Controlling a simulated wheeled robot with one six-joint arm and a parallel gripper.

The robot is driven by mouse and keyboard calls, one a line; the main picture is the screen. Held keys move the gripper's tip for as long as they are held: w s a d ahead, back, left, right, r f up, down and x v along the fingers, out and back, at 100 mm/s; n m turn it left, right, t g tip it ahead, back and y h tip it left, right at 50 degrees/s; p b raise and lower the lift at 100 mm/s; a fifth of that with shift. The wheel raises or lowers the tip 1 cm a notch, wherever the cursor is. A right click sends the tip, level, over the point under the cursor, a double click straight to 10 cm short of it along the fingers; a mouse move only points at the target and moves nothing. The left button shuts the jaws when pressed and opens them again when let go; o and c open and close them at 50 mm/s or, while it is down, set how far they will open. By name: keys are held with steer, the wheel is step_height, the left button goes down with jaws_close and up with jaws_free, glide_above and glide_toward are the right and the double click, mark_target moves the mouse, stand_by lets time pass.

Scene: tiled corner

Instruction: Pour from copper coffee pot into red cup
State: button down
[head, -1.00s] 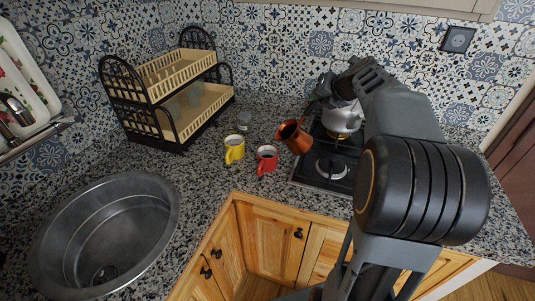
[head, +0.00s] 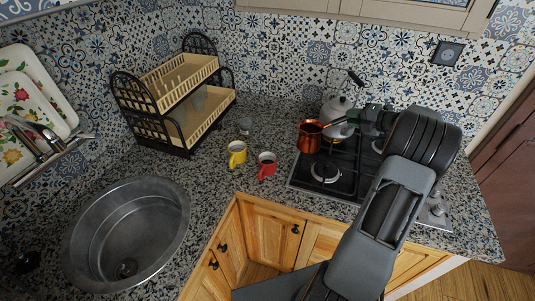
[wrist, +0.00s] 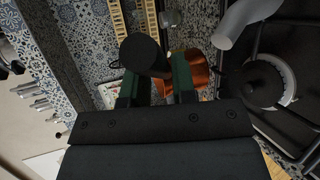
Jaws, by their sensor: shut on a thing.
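The copper coffee pot (head: 309,139) stands about upright at the left back of the stove in the head view. I cannot tell whether its base touches anything. My gripper (head: 348,119) is right of the pot, shut on its dark handle. In the wrist view the green fingers of my gripper (wrist: 156,78) flank the black handle, with the copper pot (wrist: 193,72) partly hidden behind them. The red cup (head: 267,166) stands upright on the counter, left of the pot and apart from it.
A yellow cup (head: 237,154) stands left of the red cup. A silver kettle (head: 338,113) stands on the black stove (head: 330,184) behind the pot. A dish rack (head: 182,132) and a sink (head: 127,232) are left.

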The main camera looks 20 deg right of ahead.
steer(key=r+p, duration=0.1)
steer(key=p, duration=0.1)
steer(key=d+r+p, duration=0.1)
steer(key=r+p, duration=0.1)
steer(key=d+r+p, duration=0.1)
steer(key=p, duration=0.1)
steer(key=shift+s+r, duration=0.1)
steer(key=shift+r, duration=0.3)
steer(key=shift+d+r, duration=0.45)
steer(key=shift+r, duration=0.2)
